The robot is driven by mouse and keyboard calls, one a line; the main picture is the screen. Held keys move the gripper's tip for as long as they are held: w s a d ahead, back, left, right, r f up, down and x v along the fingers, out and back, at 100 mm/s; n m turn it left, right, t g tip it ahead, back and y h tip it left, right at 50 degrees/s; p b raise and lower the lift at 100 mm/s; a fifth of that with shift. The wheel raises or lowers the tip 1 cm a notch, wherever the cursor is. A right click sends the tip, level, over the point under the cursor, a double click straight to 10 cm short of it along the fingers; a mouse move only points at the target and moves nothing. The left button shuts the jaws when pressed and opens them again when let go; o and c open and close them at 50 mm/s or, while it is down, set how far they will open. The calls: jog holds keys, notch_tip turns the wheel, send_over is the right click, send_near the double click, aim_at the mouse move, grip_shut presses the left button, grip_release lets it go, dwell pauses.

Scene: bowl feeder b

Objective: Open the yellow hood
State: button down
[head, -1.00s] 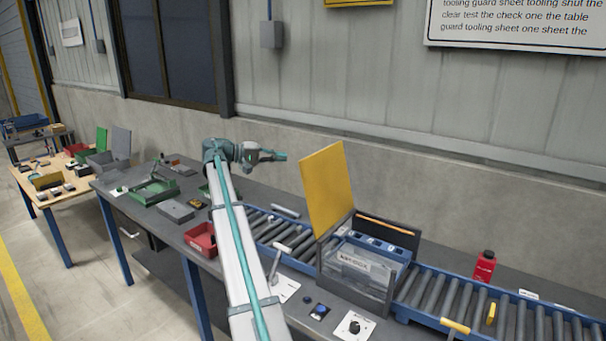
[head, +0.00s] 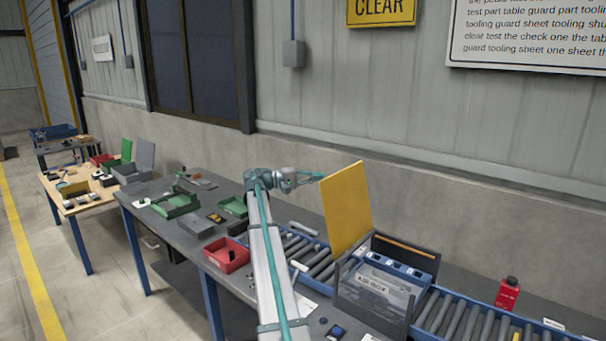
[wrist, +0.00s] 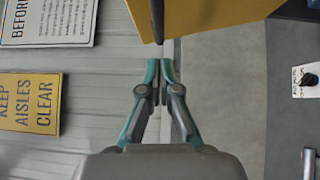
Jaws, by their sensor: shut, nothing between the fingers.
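The yellow hood (head: 347,208) stands raised, close to upright, at the left side of a grey box-like unit (head: 372,288) on the conveyor. The inside of the unit shows open from above, with blue parts in it. My gripper (head: 318,175) is beside the hood's upper left corner in the head view; whether it touches cannot be told there. In the wrist view my gripper (wrist: 160,66) has its fingertips together, with nothing held.
A roller conveyor (head: 455,318) runs along the bench under the unit. A red bin (head: 226,254) and green trays (head: 176,203) lie left of my arm. The wall is behind the bench.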

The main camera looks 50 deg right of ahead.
aim_at(343, 175)
jog(key=s, duration=0.3)
jog(key=shift+a+r+p, duration=0.1)
jog(key=shift+a+p, duration=0.05)
jog(key=shift+p, duration=0.25)
jog(key=shift+m+t, duration=0.3)
jog(key=shift+m, duration=0.1)
jog(key=s, duration=0.1)
jog(key=s+r+b, duration=0.1)
jog(key=s, duration=0.1)
jog(key=s+r, duration=0.1)
jog(key=shift+s+r, duration=0.15)
